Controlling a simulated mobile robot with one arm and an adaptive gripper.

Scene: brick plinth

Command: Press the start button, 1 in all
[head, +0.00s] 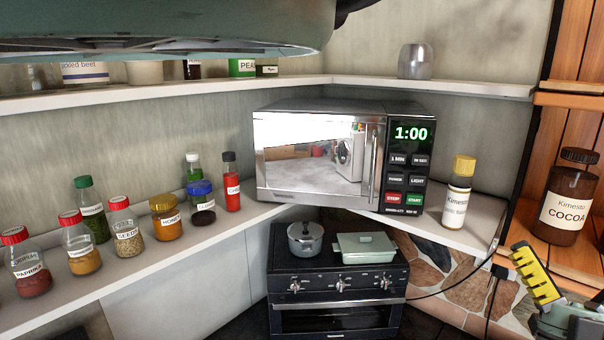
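The start button (414,199) is a small green key at the lower right of the control panel of a microwave. It sits beside the red stop button (393,198). The microwave (270,196) stands in the corner on a white counter, its door shut. Its green display (411,134) reads 1:00. My gripper (535,276) shows at the lower right edge as a yellow, black-ridged finger on a green and grey body. It is partly cut off by the frame. It appears apart from the microwave, and whether it is open or shut does not show.
A yellow-capped bottle (457,193) stands just right of the panel. A brown cocoa jar (568,200) is on the wooden shelf at right. Several spice jars line the left counter. A black stove (337,285) with a pot (305,240) and a green dish (371,248) is below.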

